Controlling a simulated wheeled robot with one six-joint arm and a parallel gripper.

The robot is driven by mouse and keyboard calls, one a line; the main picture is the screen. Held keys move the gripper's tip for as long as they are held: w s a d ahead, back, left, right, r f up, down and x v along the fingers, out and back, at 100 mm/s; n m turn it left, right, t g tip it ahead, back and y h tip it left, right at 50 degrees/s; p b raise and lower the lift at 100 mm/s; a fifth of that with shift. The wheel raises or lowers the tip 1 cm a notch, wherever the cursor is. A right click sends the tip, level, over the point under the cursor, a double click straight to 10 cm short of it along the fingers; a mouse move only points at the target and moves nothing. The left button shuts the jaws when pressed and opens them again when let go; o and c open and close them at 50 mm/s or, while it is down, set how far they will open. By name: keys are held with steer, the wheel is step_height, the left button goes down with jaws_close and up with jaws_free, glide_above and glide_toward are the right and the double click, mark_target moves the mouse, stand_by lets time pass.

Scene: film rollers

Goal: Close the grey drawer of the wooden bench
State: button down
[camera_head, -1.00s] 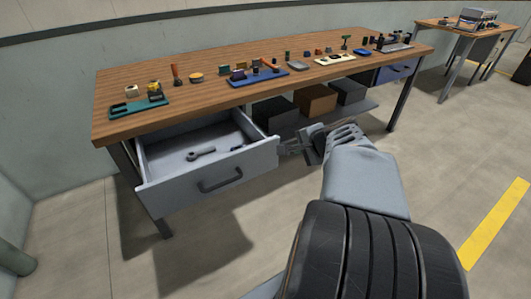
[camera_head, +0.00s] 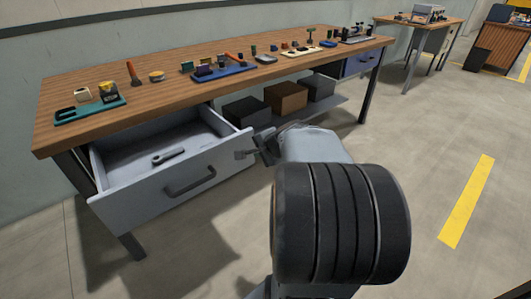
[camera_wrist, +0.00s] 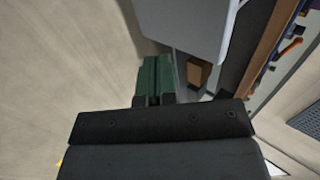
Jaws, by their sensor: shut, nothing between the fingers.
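The grey drawer (camera_head: 140,199) of the wooden bench (camera_head: 120,82) stands open at the bench's left end, with a dark wrench (camera_head: 168,156) lying inside. Its front carries a dark grey bar handle (camera_head: 190,181). My gripper (camera_head: 243,154) is by the right end of the drawer front; I cannot tell whether it touches. In the wrist view the shut, empty fingers (camera_wrist: 152,78) show below a pale grey panel (camera_wrist: 185,25), which looks like the drawer front. My forearm hides part of the space under the bench.
Tools and small parts cover the bench top, including a teal tray (camera_head: 90,110) and a blue tray (camera_head: 222,75). Boxes (camera_head: 286,97) sit on the lower shelf. A blue drawer (camera_head: 361,63) is at the right end. The floor in front is clear.

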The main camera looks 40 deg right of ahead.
mark_target(244, 147)
steer(key=w, duration=0.2)
steer(key=w+f, duration=0.1)
steer(key=w, duration=0.1)
steer(key=w+f, duration=0.1)
steer(key=w, duration=0.1)
steer(key=shift+b, duration=0.35)
steer(key=shift+r, duration=0.1)
steer(key=shift+w, duration=0.15)
